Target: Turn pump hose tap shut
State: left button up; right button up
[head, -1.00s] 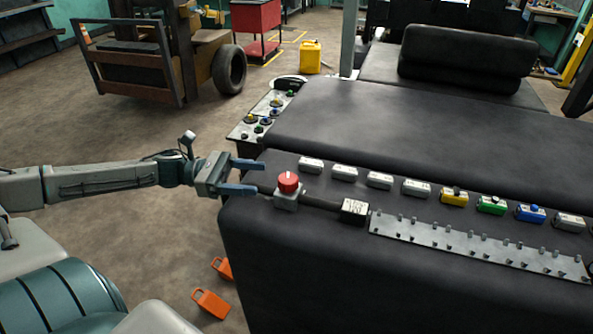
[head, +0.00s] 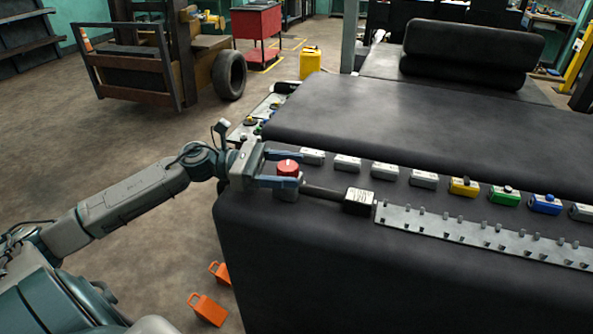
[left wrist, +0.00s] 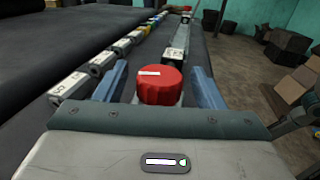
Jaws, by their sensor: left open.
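The pump hose tap has a round red knob (head: 287,168) with a white mark on its top. It sits on a grey block at the left end of a black hose (head: 325,192). My left gripper (head: 284,168) is open, with one blue finger on the far side of the knob and one on the near side. In the left wrist view the red knob (left wrist: 160,86) stands between the two blue fingers, with the white mark lying across it. I cannot tell whether either finger touches it. My right gripper is not in view.
A labelled block (head: 359,201) joins the hose to a grey studded strip (head: 480,236). A row of white and coloured boxes, with a yellow one (head: 463,187), runs behind it.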

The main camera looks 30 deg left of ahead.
pick_arm(q)
jog(key=shift+p+x, duration=0.3)
jog(key=shift+x, duration=0.75)
jog(key=c, duration=1)
jog(key=shift+o, duration=0.2)
jog(key=m+g+b, duration=0.1)
jog(key=b, duration=0.2)
jog(key=m+g+h+b, duration=0.1)
jog(key=g+b, duration=0.1)
jog(key=b, duration=0.2)
jog(key=shift+s+f, duration=0.1)
jog(key=shift+f, duration=0.2)
jog(key=m+g+b, duration=0.1)
jog(key=g+b, duration=0.1)
jog(key=b, duration=0.1)
jog(key=shift+s+d+r+m, duration=0.1)
jog(key=shift+r+m, duration=0.05)
jog(key=shift+m, duration=0.15)
jog(key=shift+s+r+m+g+h+b, duration=0.1)
jog(key=shift+m+g+h+b, duration=0.25)
jog(key=shift+g, duration=0.35)
jog(key=shift+r, duration=0.1)
